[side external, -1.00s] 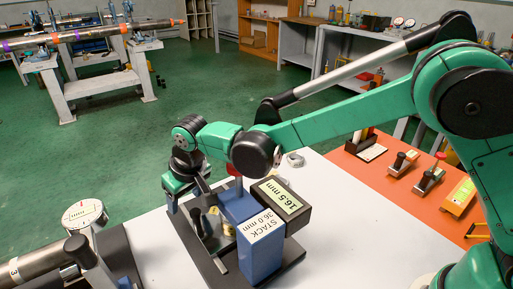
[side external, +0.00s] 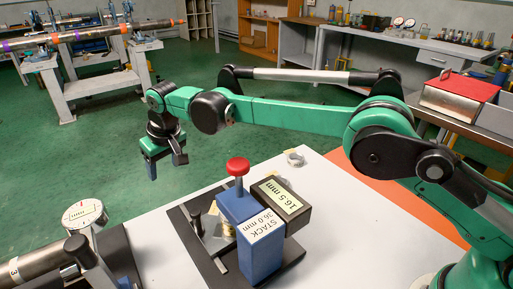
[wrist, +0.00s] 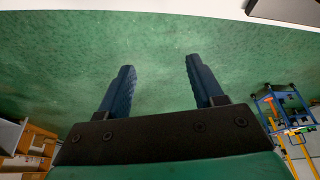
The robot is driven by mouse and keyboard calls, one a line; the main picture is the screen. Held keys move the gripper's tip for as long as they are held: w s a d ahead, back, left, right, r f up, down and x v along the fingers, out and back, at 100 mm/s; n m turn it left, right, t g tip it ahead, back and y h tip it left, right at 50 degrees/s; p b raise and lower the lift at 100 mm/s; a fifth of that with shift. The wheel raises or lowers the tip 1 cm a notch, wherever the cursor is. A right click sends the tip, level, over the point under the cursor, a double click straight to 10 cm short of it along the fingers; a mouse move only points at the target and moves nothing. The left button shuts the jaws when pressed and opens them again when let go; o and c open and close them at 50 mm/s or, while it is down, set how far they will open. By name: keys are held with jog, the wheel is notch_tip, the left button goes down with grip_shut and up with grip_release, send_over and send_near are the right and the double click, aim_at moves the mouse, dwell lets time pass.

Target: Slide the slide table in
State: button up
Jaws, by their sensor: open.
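A measuring fixture stands on a black base plate (side external: 291,250) on the white table. It has a blue block (side external: 262,252) labelled "STACK 36.0 mm", a display box (side external: 280,199) reading 16.5 mm and a red knob (side external: 238,166) on top. A dark handle (side external: 197,222) and metal parts stand at its left side; I cannot tell clearly which part is the slide table. My gripper (side external: 166,165) is open and empty, raised beyond the far left edge of the fixture and apart from it. In the wrist view its blue fingers (wrist: 160,66) are spread over green floor.
A pipe in a vise with a round gauge (side external: 84,213) stands at the front left. A small ring-shaped part (side external: 295,159) lies on the white table (side external: 345,215) behind the display. Benches stand farther back. The air around my gripper is clear.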

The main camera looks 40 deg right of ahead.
jog(key=a+v, duration=0.1)
jog(key=v, duration=0.6)
jog(key=s+d+r+m+t, duration=0.1)
jog(key=s+d+r, duration=0.2)
jog(key=d, duration=0.3)
jog(key=s+d+r+t, duration=0.1)
jog(key=s+d+r, duration=0.15)
jog(key=d, duration=0.35)
jog(key=s+d+f+m, duration=0.1)
jog(key=s+d+f, duration=0.2)
jog(key=s+d, duration=0.2)
jog(key=s+d+f+m+t+h, duration=0.1)
jog(key=s+d+f, duration=0.2)
jog(key=s, duration=0.7)
jog(key=d, duration=0.2)
jog(key=shift+d+f, duration=0.15)
jog(key=shift+d, duration=0.15)
jog(key=shift+s, duration=0.1)
